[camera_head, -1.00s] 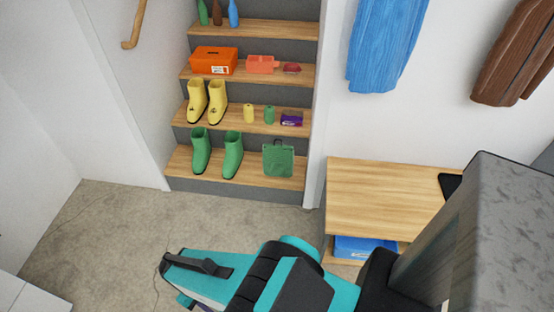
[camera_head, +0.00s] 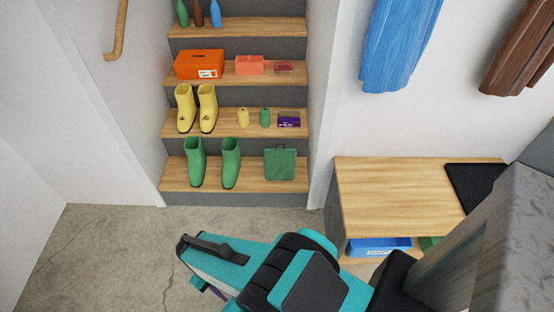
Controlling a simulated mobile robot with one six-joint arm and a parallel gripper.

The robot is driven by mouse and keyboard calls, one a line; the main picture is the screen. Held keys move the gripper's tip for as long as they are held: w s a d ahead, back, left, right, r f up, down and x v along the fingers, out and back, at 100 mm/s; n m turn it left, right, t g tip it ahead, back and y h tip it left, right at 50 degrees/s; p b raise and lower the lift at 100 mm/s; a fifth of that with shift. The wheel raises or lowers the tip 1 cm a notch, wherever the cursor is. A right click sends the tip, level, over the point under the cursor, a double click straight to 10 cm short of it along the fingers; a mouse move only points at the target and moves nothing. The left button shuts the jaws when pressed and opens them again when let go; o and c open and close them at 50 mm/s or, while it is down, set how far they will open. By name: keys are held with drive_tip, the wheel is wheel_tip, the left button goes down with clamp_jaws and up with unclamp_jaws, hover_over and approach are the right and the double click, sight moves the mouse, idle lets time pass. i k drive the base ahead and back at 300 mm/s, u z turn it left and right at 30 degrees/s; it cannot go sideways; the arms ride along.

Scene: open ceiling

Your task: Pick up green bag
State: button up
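The green bag (camera_head: 280,165) stands upright on the lowest wooden step, at its right end, with a thin handle at the top. Green boots (camera_head: 229,162) stand to its left on the same step. My arm, teal and black, reaches in from the lower right. My gripper (camera_head: 195,275) is at the arm's left end, low in the picture and over the floor, apart from the bag and to its lower left. Its fingers are mostly hidden under the arm, so whether it is open or shut does not show.
Yellow boots (camera_head: 207,108), small bottles and a purple box (camera_head: 289,119) stand one step up. An orange box (camera_head: 199,64) is above them. A wooden bench (camera_head: 390,195) with a blue tray (camera_head: 378,246) below stands at right. Concrete floor (camera_head: 110,250) is clear at left.

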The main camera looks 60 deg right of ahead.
sight(279, 164)
drive_tip(key=z, duration=0.1)
drive_tip(key=i, duration=1.2)
drive_tip(key=u, duration=0.4)
